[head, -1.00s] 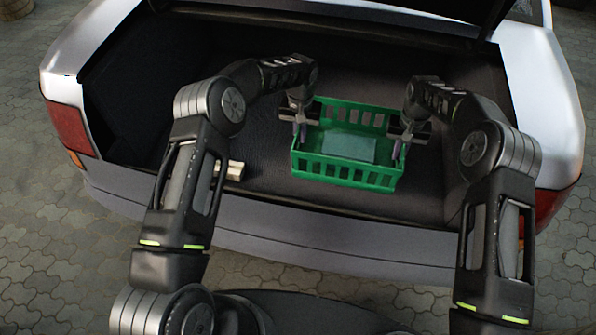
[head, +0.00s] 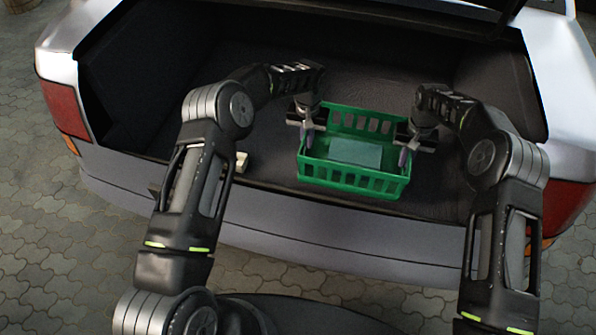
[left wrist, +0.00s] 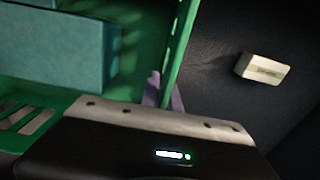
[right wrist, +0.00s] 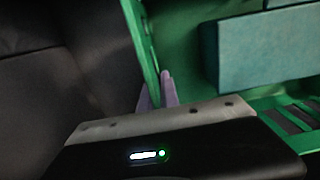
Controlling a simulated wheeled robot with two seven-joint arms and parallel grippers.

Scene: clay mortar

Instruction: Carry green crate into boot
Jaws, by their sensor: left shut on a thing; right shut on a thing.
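The green crate (head: 352,181) is in the open boot (head: 265,150) of a silver car, near its rear sill in the head view. I cannot tell whether it touches the boot floor. A pale teal block (head: 354,151) lies inside the crate; it also shows in the left wrist view (left wrist: 60,50) and the right wrist view (right wrist: 265,50). My left gripper (head: 306,138) is shut on the crate's left side wall, its purple fingers (left wrist: 164,92) around the wall. My right gripper (head: 405,156) is shut on the right side wall, its fingers (right wrist: 157,92) around it.
A small cream box (head: 241,161) lies on the boot floor left of the crate, partly behind my left arm; it also shows in the left wrist view (left wrist: 262,69). The boot sill (head: 290,213) runs along the front. Boot floor behind the crate looks clear.

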